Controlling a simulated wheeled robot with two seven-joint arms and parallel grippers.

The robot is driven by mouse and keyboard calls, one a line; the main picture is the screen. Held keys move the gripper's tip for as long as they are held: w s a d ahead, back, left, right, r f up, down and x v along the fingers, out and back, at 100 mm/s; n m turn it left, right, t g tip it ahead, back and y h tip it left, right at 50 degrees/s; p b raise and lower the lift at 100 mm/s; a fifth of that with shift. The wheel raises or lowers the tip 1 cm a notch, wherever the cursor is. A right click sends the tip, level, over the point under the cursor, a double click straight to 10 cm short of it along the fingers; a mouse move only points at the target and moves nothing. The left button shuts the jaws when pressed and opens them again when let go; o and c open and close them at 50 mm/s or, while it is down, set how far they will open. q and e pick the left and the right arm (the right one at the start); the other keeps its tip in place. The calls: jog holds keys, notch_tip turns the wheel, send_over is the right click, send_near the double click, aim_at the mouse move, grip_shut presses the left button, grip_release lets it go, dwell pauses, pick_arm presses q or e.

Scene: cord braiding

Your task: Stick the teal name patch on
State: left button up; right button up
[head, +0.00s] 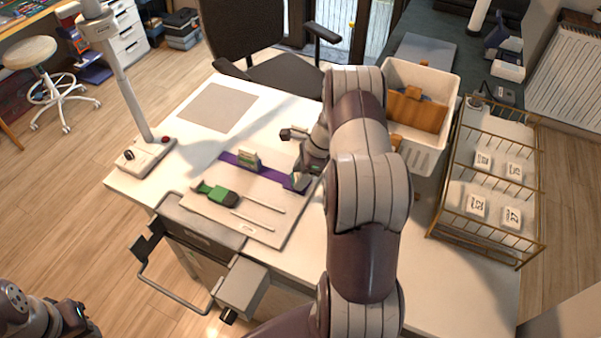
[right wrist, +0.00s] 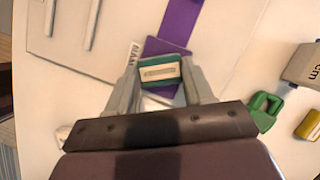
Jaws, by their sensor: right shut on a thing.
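My right gripper (right wrist: 160,88) is shut on a teal-green block with a cream top (right wrist: 159,71), which I take for the teal name patch. The block is between both fingers, over the end of a purple strap (right wrist: 178,28); I cannot tell whether it touches the strap. In the head view my right gripper (head: 302,178) is at the strap's right end, and its wrist hides most of the held piece. The strap (head: 270,172) lies across the white board (head: 200,208). Of my left arm only a part shows at the lower left, with no fingers visible.
A white bin (head: 420,88) and a wire rack with labelled packs (head: 490,185) stand right. A grey mat (head: 216,107) lies at the back left.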

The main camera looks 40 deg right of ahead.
jog(key=shift+f, duration=0.3)
dwell(0.7)
jog(key=o, duration=1.4)
jog(key=p+v, duration=0.5)
jog(key=v, duration=0.1)
